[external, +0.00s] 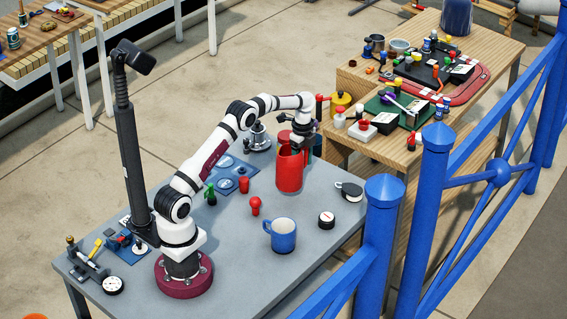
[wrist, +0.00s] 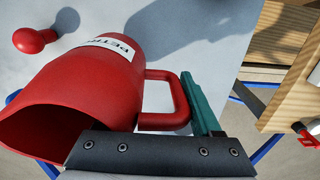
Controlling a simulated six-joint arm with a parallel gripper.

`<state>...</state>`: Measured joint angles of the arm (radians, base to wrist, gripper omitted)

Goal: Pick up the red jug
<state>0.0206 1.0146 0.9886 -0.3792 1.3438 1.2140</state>
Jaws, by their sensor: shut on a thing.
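The red jug (external: 289,172) is near the far right part of the grey table in the external view. In the wrist view the jug (wrist: 90,85) fills the left side, its open mouth at lower left and a white label with partly hidden lettering on its side. My gripper (external: 302,138) is at the jug's upper right side. In the wrist view my gripper (wrist: 190,128) is shut on the jug's handle, with a dark finger in front and a teal one behind. I cannot tell whether the jug's base touches the table.
A blue mug (external: 282,236), a red knob-shaped piece (external: 255,206), a round dial (external: 326,219) and a dark-and-white round item (external: 349,191) stand around the jug on the grey table (external: 222,262). A wooden bench (external: 345,160) with many items is beyond. Blue railing (external: 380,240) runs at right.

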